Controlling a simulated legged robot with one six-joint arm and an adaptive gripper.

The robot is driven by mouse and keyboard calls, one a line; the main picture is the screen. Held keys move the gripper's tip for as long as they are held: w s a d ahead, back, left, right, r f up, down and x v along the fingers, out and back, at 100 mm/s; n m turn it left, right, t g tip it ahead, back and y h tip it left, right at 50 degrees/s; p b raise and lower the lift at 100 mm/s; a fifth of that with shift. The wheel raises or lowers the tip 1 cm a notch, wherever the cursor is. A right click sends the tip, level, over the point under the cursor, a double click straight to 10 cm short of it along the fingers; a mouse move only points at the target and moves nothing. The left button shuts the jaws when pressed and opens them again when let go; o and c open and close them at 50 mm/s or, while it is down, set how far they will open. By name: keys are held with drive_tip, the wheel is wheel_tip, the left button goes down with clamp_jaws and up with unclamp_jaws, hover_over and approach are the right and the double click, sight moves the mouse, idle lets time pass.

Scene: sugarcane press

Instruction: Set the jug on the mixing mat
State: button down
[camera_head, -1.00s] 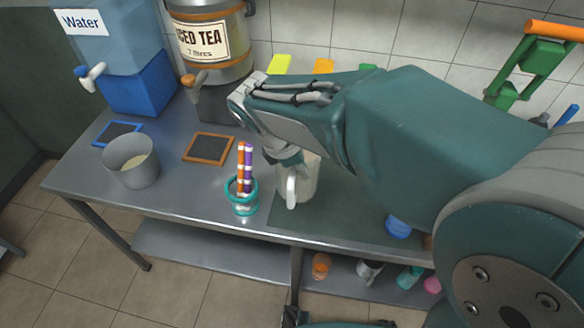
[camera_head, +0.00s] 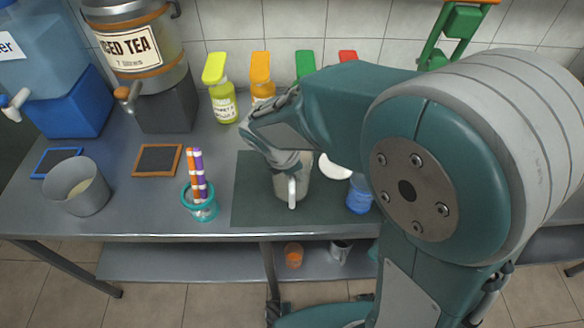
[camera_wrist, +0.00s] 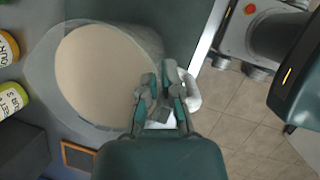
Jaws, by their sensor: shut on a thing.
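The jug (camera_head: 305,180) is a pale grey vessel with a white handle (camera_head: 292,190), seen over the dark green mixing mat (camera_head: 250,205). Whether its base touches the mat cannot be told. In the wrist view the jug (camera_wrist: 42,75) is wide and holds beige liquid. My gripper (camera_head: 288,165) is shut on the jug at its handle side. The wrist view shows the fingers (camera_wrist: 166,95) at the rim beside the white handle (camera_wrist: 190,92). My gripper hides the jug's top in the head view.
A teal holder (camera_head: 202,210) with striped sticks stands just left of the mat. A blue cup (camera_head: 358,195) and white plate (camera_head: 335,170) are at right. Several bottles line the back, including a yellow-capped one (camera_head: 222,100). A grey pot (camera_head: 80,195) stands at far left.

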drive_tip(key=shift+f, duration=1.4)
drive_tip(key=c, duration=0.8)
unclamp_jaws()
drive_tip(key=shift+f, duration=0.1)
drive_tip(key=v, duration=1.2)
drive_tip(key=s+d+r+m+t+y, duration=0.1)
drive_tip(key=s+d+r+m+y, duration=0.1)
drive_tip(key=s+d+m, duration=0.4)
drive_tip(key=s+d+r+m+t+y, duration=0.2)
drive_tip(key=s+d+r+m, duration=0.2)
drive_tip(key=d+m, duration=0.5)
drive_tip(key=shift+s+r+m+t, duration=0.25)
drive_tip(key=shift+s+m, duration=1.05)
drive_tip(key=shift+m, duration=1.8)
